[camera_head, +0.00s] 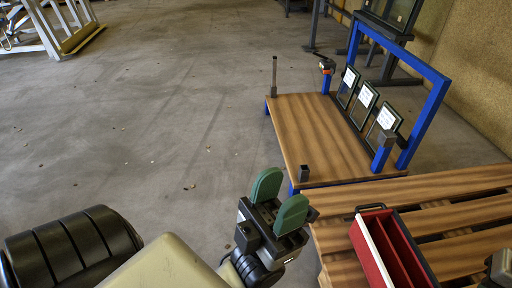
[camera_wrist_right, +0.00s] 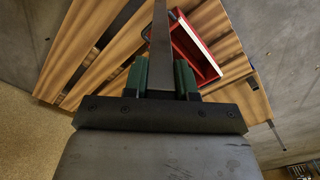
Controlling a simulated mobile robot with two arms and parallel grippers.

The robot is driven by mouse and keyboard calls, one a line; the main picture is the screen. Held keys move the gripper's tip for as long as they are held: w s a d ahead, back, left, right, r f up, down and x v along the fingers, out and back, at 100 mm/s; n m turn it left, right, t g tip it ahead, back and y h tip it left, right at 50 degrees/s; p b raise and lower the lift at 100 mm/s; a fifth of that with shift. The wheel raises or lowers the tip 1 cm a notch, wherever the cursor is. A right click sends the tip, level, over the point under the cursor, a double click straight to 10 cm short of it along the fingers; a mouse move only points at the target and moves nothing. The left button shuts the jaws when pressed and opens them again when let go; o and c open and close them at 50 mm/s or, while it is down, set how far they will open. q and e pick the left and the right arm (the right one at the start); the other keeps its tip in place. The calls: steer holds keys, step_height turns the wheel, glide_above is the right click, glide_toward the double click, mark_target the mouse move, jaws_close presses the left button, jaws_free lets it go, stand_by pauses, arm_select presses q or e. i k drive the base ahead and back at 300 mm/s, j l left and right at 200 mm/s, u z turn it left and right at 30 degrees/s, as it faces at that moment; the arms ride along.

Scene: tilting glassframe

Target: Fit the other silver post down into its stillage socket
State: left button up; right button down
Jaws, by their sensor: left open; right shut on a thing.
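A slim silver post (camera_head: 274,76) stands upright at the far left corner of the stillage deck (camera_head: 312,130). A short dark square socket (camera_head: 304,173) stands at the deck's near left corner, with nothing seen in it. My left gripper (camera_head: 279,200) has green fingers, is open and empty, and is in front of that socket, apart from it. In the right wrist view my right gripper (camera_wrist_right: 161,80) is shut on another silver post (camera_wrist_right: 160,45), which runs away from the camera between the green fingers. Its far end is out of view.
Several dark-framed glass panes (camera_head: 366,95) with white labels lean along the blue frame (camera_head: 424,105) at the deck's right. A slatted wooden pallet (camera_head: 455,187) carries a red tray (camera_head: 372,250) at lower right. The floor left of the stillage is clear.

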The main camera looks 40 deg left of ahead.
mark_target(302, 179)
steer(key=i+j+u, duration=0.7)
steer(key=i+u, duration=0.25)
steer(key=i+j, duration=0.15)
steer(key=i, duration=0.15)
